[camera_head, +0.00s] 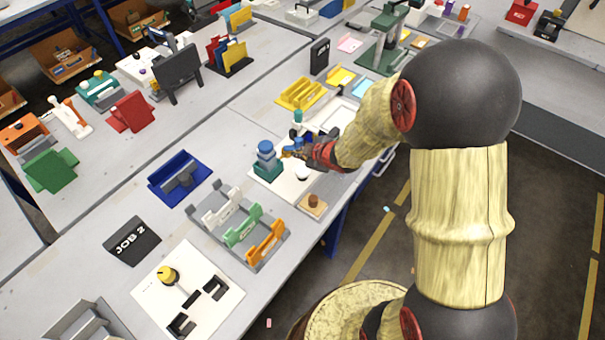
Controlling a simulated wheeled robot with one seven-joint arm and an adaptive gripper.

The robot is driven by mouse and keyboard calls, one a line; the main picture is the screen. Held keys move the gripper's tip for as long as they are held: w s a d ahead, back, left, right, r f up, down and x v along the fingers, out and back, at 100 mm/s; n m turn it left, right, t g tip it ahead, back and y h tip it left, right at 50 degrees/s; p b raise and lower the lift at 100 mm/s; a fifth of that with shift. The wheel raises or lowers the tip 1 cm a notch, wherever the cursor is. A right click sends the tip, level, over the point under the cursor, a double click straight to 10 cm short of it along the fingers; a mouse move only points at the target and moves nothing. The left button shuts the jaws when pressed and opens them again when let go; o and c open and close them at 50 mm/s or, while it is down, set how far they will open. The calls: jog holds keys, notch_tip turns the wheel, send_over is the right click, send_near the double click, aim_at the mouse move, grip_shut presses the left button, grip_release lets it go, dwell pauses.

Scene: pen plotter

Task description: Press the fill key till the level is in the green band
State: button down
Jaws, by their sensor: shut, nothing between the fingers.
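My gripper (292,152) is shut and empty, low over a white panel (286,187) in the middle of the bench. Its fingertips point left, close to a teal block (267,171) with blue round parts (265,149) on top. I cannot tell whether the fingertips touch anything. A small white round piece (302,174) sits on the panel below the gripper. The fill key, the level and its green band cannot be made out; my gripper and arm cover part of this area.
A grey rack (216,226) with white, green and orange holders stands in front. A blue tray (180,177) lies to the left. A wooden block with a brown knob (313,203) is near the bench edge. Yellow trays (300,92) stand behind. Bare bench shows between the stations.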

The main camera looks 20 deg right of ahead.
aim_at(301, 172)
jog(key=shift+f+b, duration=2)
jog(key=shift+f, duration=0.7)
jog(key=shift+f+b, duration=0.3)
jog(key=shift+f, duration=0.1)
jog(key=shift+f+b, duration=0.55)
jog(key=shift+f, duration=0.15)
dwell(0.4)
jog(key=shift+r+p, duration=1.1)
jog(key=shift+r, duration=0.1)
notch_tip(301, 172, up, 5)
jog(key=p, duration=0.5)
